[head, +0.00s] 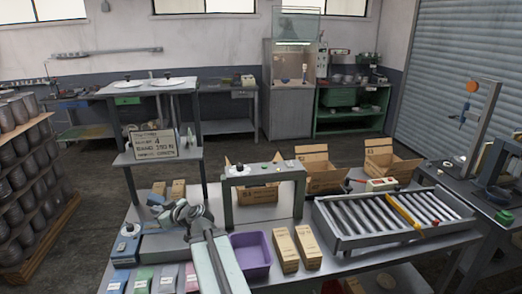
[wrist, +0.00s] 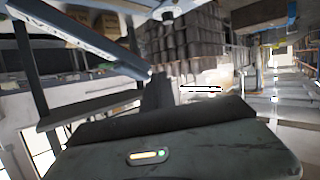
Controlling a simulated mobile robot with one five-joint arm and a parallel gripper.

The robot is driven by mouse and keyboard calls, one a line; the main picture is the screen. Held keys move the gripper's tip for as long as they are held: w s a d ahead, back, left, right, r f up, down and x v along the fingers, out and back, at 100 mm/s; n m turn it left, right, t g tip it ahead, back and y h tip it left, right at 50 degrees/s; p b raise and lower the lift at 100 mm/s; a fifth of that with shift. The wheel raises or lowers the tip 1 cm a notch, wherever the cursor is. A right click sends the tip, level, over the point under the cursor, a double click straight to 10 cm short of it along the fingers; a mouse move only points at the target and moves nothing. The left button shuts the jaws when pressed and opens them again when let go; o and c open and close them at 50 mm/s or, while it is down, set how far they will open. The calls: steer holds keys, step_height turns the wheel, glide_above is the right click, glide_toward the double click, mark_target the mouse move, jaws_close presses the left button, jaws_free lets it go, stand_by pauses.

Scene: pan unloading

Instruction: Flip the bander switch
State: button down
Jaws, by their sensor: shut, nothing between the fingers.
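A grey-green arch (head: 265,173), which looks like the bander, stands on the table in the middle of the head view. I cannot make out the fingertips there. The wrist view is tilted and does not clearly show the arch.
A roller conveyor (head: 330,222) lies right of the arch. A purple bin (head: 251,248) and small cartons (head: 308,247) stand in front. Open cardboard boxes (head: 318,165) are behind.

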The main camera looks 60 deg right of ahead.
steer(key=s+d+r+m+h+p, duration=0.1)
steer(key=s+d+r+m+h, duration=0.1)
steer(key=s+d, duration=0.3)
steer(key=s+d+r+m+h+p, duration=0.2)
steer(key=s+d+r, duration=0.3)
steer(key=d, duration=0.7)
steer(key=s+d+r+m+h+p, duration=0.2)
steer(key=s+d, duration=0.4)
steer(key=d, duration=0.3)
steer(key=shift+s+d+r+h, duration=0.15)
steer(key=shift+d+r+h, duration=0.05)
steer(key=shift+r+h, duration=0.25)
steer(key=shift+s+d+r+h, duration=0.1)
steer(key=shift+d+r+h, duration=0.05)
steer(key=shift+r+h, duration=0.3)
steer(key=s+d+r+m+g+h+p, duration=0.1)
steer(key=s+d+m+h, duration=0.1)
steer(key=s+d, duration=0.4)
steer(key=s+d+r+m+g+h+p, duration=0.1)
steer(key=s+d, duration=0.5)
steer(key=s, duration=0.6)
steer(key=shift+s+d+r+m+h+p, duration=0.25)
steer(key=shift+s+r+m+h+p, duration=0.15)
steer(key=shift+r+h+p, duration=0.2)
